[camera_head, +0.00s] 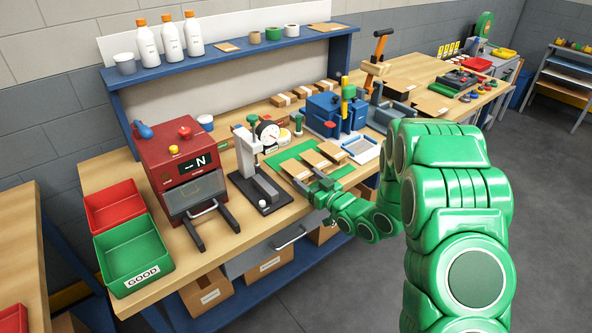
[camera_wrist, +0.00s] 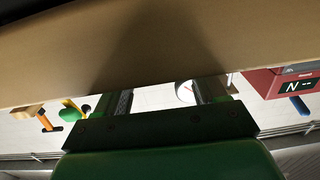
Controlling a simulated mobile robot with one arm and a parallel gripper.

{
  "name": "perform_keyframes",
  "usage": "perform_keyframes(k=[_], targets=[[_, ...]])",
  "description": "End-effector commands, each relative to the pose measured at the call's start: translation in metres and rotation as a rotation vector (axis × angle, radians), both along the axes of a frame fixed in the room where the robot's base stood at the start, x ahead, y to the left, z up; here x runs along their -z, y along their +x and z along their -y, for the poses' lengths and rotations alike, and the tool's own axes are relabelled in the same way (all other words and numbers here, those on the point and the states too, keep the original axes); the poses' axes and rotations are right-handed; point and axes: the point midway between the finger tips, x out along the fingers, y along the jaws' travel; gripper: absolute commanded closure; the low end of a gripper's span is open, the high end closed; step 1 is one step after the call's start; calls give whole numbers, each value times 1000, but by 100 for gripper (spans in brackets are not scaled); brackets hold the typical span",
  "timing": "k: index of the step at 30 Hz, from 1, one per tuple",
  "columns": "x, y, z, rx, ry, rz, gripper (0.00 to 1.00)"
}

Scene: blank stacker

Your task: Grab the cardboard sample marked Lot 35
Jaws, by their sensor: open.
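Several flat brown cardboard samples (camera_head: 314,158) lie side by side on a green mat (camera_head: 284,157) at the middle of the bench. No lot mark can be read, so I cannot tell which one is Lot 35. My gripper (camera_head: 318,186) is at the near edge of these samples, low over the bench front. In the wrist view my gripper (camera_wrist: 165,95) has its two fingers apart. A brown cardboard surface (camera_wrist: 150,50) fills the upper part of that view and hides the fingertips. I cannot tell whether the fingers touch it.
A dial gauge stand (camera_head: 262,185) is just left of the samples, with a red tester (camera_head: 180,160) beyond it. A blue machine (camera_head: 335,115) stands behind right. A green GOOD bin (camera_head: 132,250) and a red bin (camera_head: 114,205) are at the left end.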

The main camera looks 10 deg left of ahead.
Motion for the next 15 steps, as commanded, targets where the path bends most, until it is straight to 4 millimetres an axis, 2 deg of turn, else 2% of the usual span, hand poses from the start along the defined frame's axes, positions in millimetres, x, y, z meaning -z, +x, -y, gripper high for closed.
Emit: perform_keyframes(k=[8, 15], targets=[[-3, 24, -24, -1, 2, 1, 30], [-3, 30, -29, 0, -1, -1, 30]])
